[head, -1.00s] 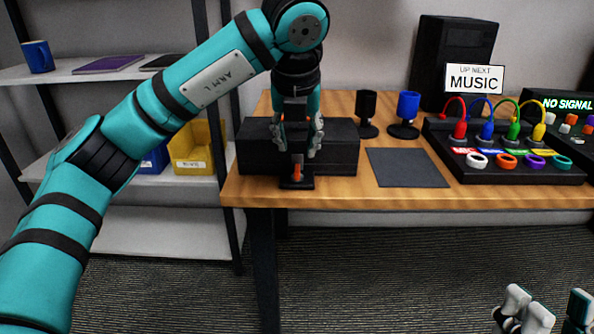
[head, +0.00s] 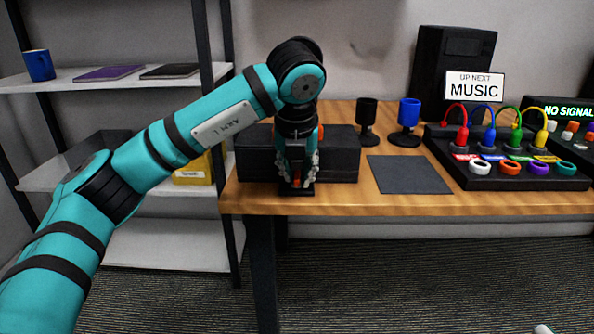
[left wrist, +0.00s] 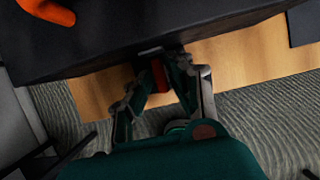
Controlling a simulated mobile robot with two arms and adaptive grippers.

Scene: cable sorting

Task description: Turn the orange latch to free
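The orange latch (left wrist: 160,76) shows red-orange between my left gripper's fingers in the left wrist view, at the front of the black box (head: 343,160). My left gripper (head: 296,185) points down in front of the box, at the table's front edge, and mostly covers the latch in the head view. The fingers also show in the left wrist view (left wrist: 164,66), one on each side of the latch. I cannot tell whether they press on it. Of my right gripper, only a small pale piece (head: 543,329) shows at the bottom right.
An orange part (left wrist: 48,10) lies on top of the box. A cable panel (head: 520,178) with coloured plugs and rings stands further right. Shelves (head: 150,187) are left.

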